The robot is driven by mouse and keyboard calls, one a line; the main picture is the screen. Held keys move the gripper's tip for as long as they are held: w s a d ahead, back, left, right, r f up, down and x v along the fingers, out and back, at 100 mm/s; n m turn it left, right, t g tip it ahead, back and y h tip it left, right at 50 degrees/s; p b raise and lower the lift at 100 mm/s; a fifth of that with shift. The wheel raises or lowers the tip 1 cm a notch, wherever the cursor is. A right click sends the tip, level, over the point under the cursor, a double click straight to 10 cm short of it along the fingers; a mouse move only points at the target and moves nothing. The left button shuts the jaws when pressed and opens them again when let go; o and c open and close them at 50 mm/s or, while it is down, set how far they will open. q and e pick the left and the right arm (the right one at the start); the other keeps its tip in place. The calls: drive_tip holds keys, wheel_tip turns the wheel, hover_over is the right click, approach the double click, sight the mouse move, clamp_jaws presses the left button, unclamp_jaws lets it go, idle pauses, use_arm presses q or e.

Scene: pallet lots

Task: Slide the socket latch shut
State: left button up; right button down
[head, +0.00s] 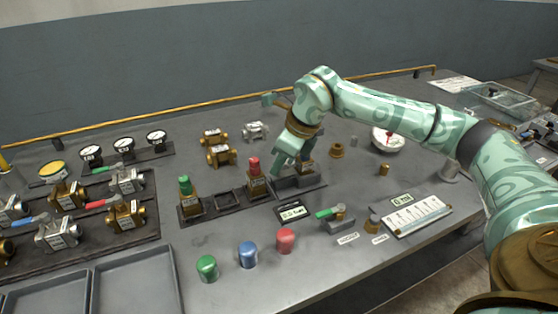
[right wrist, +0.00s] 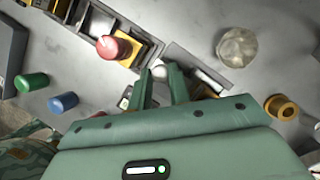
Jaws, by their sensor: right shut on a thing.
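My right gripper (head: 284,168) reaches down over the right end of the dark socket rail (head: 228,206), at a low grey tray-like socket (head: 310,183). In the right wrist view my right gripper (right wrist: 161,72) has its two fingers close together on a small pale knob (right wrist: 159,73), which I take to be the latch knob. The fingers hide most of it, so how far the latch is along its slide cannot be told. A red-capped brass valve (head: 255,180) stands just left of the gripper; its red cap (right wrist: 115,46) also shows in the wrist view. My left gripper is out of view.
A green-capped valve (head: 186,195) stands further left on the rail. Green (head: 207,267), blue (head: 247,254) and red (head: 285,240) caps stand in front. A brass ring (head: 337,150) and a white round dish (head: 386,138) lie to the right.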

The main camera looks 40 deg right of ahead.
drive_tip(key=shift+s+d+r+p, duration=0.25)
drive_tip(key=shift+d+p, duration=0.15)
drive_tip(key=shift+d, duration=0.2)
drive_tip(key=shift+d+f, duration=0.15)
drive_tip(key=shift+d, duration=0.05)
drive_tip(key=shift+w+f, duration=0.1)
drive_tip(key=c, duration=1.6)
unclamp_jaws()
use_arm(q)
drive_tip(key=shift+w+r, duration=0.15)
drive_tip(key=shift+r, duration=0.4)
use_arm(e)
drive_tip(key=shift+d, duration=0.1)
